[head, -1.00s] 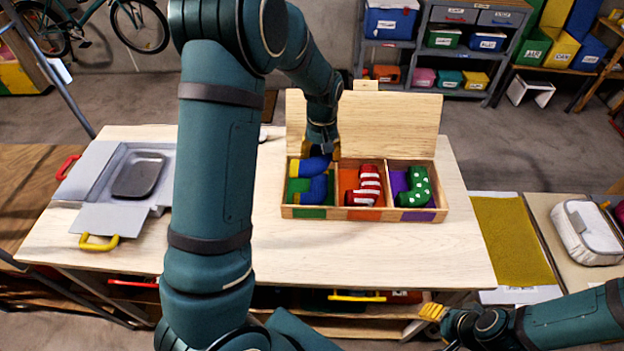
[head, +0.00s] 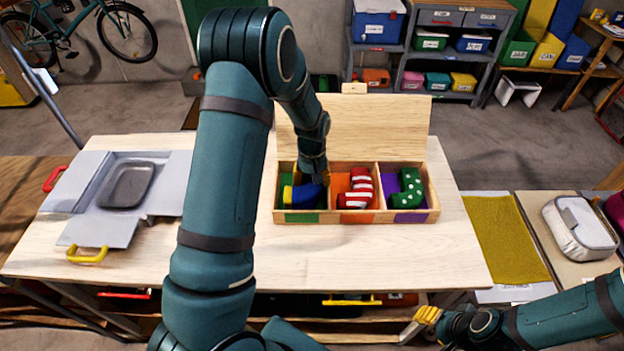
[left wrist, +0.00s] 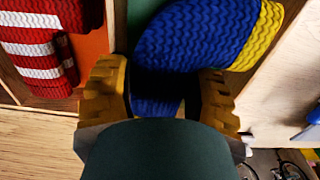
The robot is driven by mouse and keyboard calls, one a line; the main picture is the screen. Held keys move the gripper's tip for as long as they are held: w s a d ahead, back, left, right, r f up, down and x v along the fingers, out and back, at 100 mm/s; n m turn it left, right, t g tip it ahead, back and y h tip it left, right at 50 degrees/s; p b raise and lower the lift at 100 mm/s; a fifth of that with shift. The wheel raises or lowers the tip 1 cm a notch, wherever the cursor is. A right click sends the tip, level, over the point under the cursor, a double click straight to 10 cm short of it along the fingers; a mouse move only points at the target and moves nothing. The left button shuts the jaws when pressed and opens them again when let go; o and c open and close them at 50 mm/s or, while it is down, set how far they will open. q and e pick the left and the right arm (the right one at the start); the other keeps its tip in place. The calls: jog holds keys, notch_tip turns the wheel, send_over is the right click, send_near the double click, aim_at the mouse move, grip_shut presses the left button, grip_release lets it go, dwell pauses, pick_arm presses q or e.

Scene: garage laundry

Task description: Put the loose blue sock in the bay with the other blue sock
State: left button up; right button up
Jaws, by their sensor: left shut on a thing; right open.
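The three-bay wooden box (head: 357,217) stands open on the table. Its left, green-marked bay holds blue knit with yellow trim, a blue sock (head: 303,195). My left gripper (head: 312,178) reaches down into that bay, shut on a blue sock. In the left wrist view a blue sock with a yellow end (left wrist: 195,35) lies at the fingertips, with more blue knit (left wrist: 156,105) between the fingers. The two blue socks overlap, and I cannot tell their border. My right gripper (head: 428,314) is open and empty at the table's front right, away from the box.
The middle bay holds a red-and-white striped sock (head: 359,188); the right bay holds a green dotted sock (head: 408,188). The box's raised lid (head: 375,125) stands behind. A grey case with a dark tray (head: 127,184) lies at left. The table front is clear.

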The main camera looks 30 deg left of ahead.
pick_arm(q)
jog(key=shift+f+b, duration=0.35)
jog(key=shift+f, duration=0.2)
jog(key=o, duration=1.1)
jog(key=shift+c, duration=0.2)
jog(key=shift+r, duration=0.1)
jog(key=shift+r+p, duration=0.35)
jog(key=shift+p, duration=0.05)
notch_tip(320, 180, up, 12)
jog(key=p, duration=0.1)
jog(key=shift+r, duration=0.15)
